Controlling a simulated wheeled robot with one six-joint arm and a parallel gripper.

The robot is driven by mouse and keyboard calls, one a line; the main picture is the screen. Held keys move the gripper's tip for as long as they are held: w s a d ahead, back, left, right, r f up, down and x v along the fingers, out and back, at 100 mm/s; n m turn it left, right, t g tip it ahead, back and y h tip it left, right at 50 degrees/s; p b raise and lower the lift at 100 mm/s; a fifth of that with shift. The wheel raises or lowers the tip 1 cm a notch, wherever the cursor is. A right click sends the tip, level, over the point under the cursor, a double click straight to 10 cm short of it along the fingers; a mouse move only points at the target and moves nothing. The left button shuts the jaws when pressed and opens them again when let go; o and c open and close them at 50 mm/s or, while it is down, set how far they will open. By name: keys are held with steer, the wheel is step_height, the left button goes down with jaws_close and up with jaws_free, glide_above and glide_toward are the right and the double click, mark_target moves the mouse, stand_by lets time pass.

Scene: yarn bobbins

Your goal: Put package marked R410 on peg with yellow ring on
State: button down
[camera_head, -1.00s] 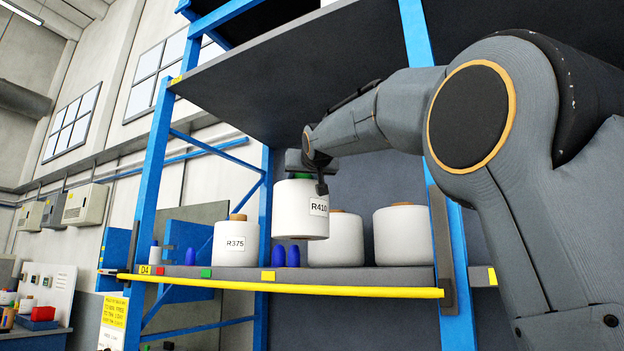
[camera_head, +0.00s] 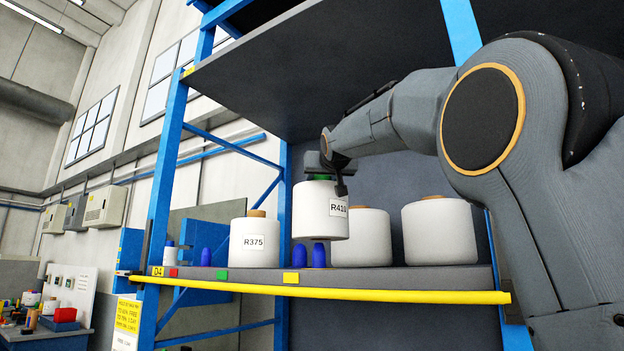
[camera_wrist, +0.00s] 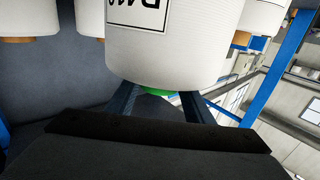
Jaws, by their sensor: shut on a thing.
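The white package marked R410 (camera_head: 320,215) hangs upright above the shelf. My gripper (camera_head: 322,178) is shut on the green top of its core. In the wrist view the package (camera_wrist: 175,45) fills the top middle, with the green core (camera_wrist: 160,92) between the fingers of my gripper (camera_wrist: 158,98). Two blue pegs, a left one (camera_head: 300,255) and a right one (camera_head: 318,256), stand just below the package; its bottom overlaps the right peg's top in the picture. Another blue peg (camera_head: 206,257) stands farther left. I see no yellow ring on any peg; a yellow square (camera_head: 291,278) marks the shelf front below the pair.
The package R375 (camera_head: 254,242) stands left of the pair. A red square (camera_head: 173,272) and green square (camera_head: 221,275) mark the shelf edge (camera_head: 380,280). A blue post (camera_head: 166,200) bounds the left.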

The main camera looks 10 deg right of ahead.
mark_target(323, 201)
steer(key=shift+s+a+r, duration=0.2)
steer(key=shift+a+r, duration=0.05)
steer(key=shift+f+b, duration=0.3)
steer(key=shift+b, duration=0.25)
steer(key=shift+f+b, duration=3.4)
steer(key=shift+b, duration=0.3)
steer(key=shift+f+b, duration=0.3)
steer(key=shift+f, duration=0.05)
steer(key=c, duration=0.8)
jaws_free()
steer(key=shift+w+f, duration=0.1)
steer(key=shift+f, duration=0.2)
steer(key=s+b, duration=0.1)
steer(key=s, duration=0.1)
steer(key=s+b, duration=0.1)
steer(key=s, duration=0.2)
steer(key=s+b, duration=0.1)
steer(key=s, duration=0.2)
steer(key=shift+a+r, duration=0.15)
steer(key=shift+a, duration=0.15)
steer(key=shift+a, duration=0.1)
